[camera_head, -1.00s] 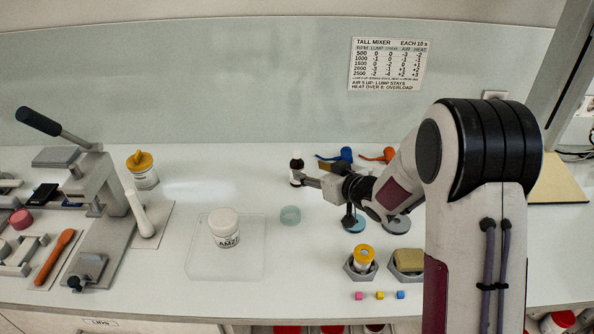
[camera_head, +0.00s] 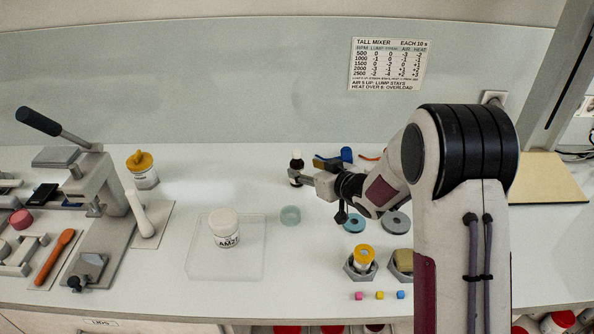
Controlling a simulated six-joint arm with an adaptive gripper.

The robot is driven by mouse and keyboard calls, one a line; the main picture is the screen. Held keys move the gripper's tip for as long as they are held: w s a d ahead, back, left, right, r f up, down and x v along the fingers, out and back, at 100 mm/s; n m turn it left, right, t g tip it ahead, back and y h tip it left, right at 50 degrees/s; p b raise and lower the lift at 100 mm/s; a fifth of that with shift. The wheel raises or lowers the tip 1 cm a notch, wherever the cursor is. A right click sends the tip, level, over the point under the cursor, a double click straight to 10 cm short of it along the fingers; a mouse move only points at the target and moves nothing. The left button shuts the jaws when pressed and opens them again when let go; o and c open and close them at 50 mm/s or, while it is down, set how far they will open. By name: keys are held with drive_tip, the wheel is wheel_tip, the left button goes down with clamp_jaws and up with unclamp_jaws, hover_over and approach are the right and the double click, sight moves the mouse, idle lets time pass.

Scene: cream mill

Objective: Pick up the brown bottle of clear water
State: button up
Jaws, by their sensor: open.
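The brown bottle (camera_head: 296,163) stands upright at the back of the bench, with a black cap and a pale label band. My gripper (camera_head: 299,177) is level with its lower body, reaching in from the right. The jaws are open, and the fingertips overlap the bottle in this view. I cannot tell whether they touch it. The far side of the bottle and part of its lower body are hidden.
A blue tool (camera_head: 346,154) lies behind my gripper. A lever press (camera_head: 95,180) is at left.

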sight(301, 170)
drive_tip(key=shift+w+a+f, duration=0.85)
drive_tip(key=shift+w, duration=0.05)
drive_tip(key=shift+x, duration=1.1)
drive_tip(key=shift+r, duration=0.1)
drive_tip(key=c, duration=1.4)
